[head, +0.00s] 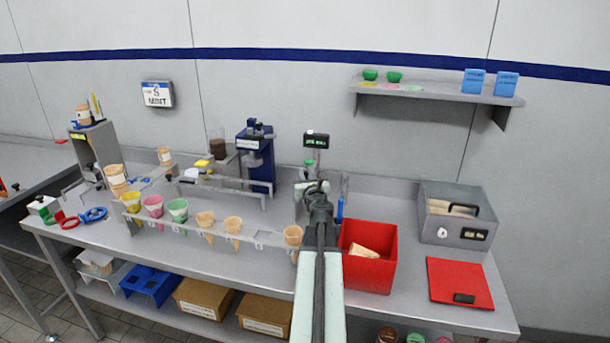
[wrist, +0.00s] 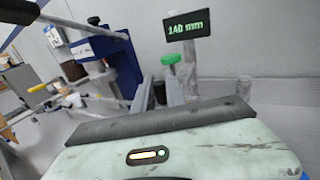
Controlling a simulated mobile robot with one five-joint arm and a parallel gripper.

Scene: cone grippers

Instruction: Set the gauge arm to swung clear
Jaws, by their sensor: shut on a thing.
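The gauge stands at the back of the bench right of centre, with a dark display (head: 316,140) on a post. In the wrist view the display (wrist: 188,25) reads 140 mm in green. A green knob (wrist: 171,59) shows below it. My gripper (head: 314,187) reaches up to the gauge and is shut on its arm, just in front of the post. The fingertips and the gripped part are mostly hidden by my own wrist, so the arm's exact angle cannot be told.
A rack (head: 220,232) holding several cones runs left of my arm. A red bin (head: 381,278) with a cone inside stands close on the right. A blue machine (head: 258,165) is behind left. A grey box (head: 466,245) and red mat (head: 440,284) lie farther right.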

